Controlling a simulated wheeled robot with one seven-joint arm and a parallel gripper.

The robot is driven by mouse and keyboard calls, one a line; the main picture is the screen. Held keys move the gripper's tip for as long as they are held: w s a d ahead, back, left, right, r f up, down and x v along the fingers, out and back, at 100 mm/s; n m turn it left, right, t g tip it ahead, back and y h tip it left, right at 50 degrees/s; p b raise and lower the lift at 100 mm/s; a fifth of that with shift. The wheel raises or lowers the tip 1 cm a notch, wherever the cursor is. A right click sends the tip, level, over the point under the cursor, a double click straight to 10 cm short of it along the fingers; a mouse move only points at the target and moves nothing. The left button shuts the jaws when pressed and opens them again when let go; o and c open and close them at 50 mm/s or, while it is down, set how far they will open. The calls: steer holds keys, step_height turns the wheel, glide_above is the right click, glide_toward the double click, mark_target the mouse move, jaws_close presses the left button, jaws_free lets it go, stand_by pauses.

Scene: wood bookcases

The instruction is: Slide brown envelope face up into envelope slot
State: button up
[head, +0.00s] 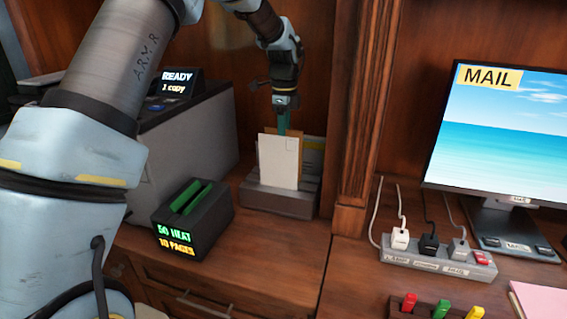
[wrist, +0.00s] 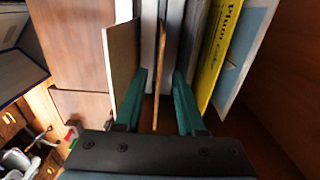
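The brown envelope (wrist: 160,62) shows edge-on in the wrist view as a thin upright strip. It stands between the two green fingers of my gripper (wrist: 158,100), with a gap on each side, so the gripper is open around it. In the head view my gripper (head: 283,124) points down at the top of the grey envelope holder (head: 282,201). A white envelope (head: 278,163) stands at the front of the holder and hides most of what is behind. The brown envelope's face and lower edge cannot be seen clearly.
A yellow-and-white item (wrist: 215,55) with print stands right of my fingers in the wrist view. A black box with a green-lit slot (head: 190,222) sits left of the holder, near a grey printer (head: 195,130). A wooden post (head: 362,110) rises close on the right.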

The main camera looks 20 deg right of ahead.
steer(key=shift+a+f+p, duration=0.15)
steer(key=shift+f+p, duration=0.3)
steer(key=shift+f, duration=1.5)
jaws_close()
